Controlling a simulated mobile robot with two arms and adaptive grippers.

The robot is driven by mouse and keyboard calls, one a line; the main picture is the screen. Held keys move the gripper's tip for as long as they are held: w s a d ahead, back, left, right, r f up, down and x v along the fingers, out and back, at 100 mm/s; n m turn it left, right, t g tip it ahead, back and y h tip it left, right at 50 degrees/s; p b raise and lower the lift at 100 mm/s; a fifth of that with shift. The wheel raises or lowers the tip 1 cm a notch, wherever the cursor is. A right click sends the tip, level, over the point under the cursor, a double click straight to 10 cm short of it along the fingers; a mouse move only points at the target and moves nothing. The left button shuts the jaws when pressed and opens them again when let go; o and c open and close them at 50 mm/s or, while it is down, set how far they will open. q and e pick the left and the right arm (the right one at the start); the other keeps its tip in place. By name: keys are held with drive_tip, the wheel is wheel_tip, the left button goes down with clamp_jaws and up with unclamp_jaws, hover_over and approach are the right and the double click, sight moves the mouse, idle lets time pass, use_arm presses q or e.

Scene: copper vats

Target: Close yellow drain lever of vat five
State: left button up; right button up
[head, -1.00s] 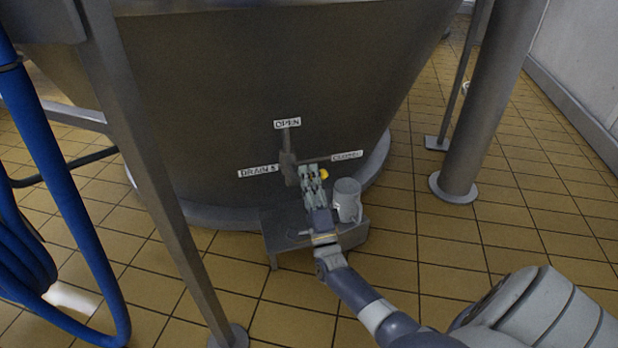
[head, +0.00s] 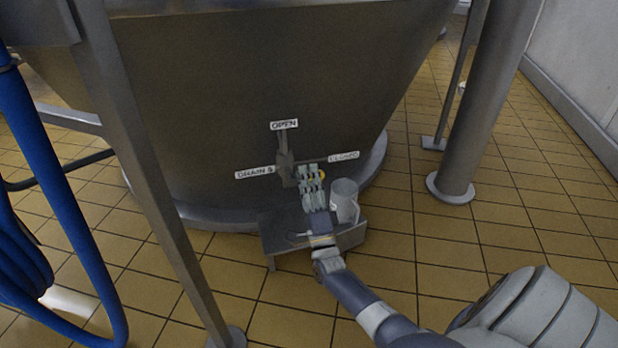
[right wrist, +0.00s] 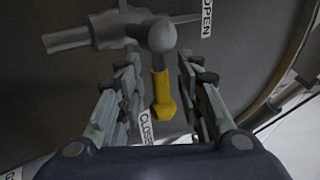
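The drain lever has a yellow handle (right wrist: 162,95) on a round grey joint (right wrist: 157,37). It hangs between the fingers of my right gripper (right wrist: 157,75) in the right wrist view, with a visible gap on both sides. In the head view only a bit of yellow (head: 322,175) shows beside my right gripper (head: 310,174), which hides the rest. The fingers are open around the handle. The grey valve body (head: 285,165) sits on the vat (head: 230,100) between the OPEN (head: 284,124) and CLOSED (head: 344,156) labels and the DRAIN 5 (head: 255,172) label. My left gripper is not in view.
A grey metal cup (head: 345,200) stands on a low metal stand (head: 290,238), close to the right of my right gripper. A vat leg (head: 160,190) and blue hose (head: 60,190) are at left. A thick post (head: 465,140) stands at right, with tiled floor between.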

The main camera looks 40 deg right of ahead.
drive_tip(key=v, duration=1.1)
drive_tip(key=shift+s+f, duration=0.25)
drive_tip(key=shift+s, duration=0.05)
drive_tip(key=shift+a, duration=0.15)
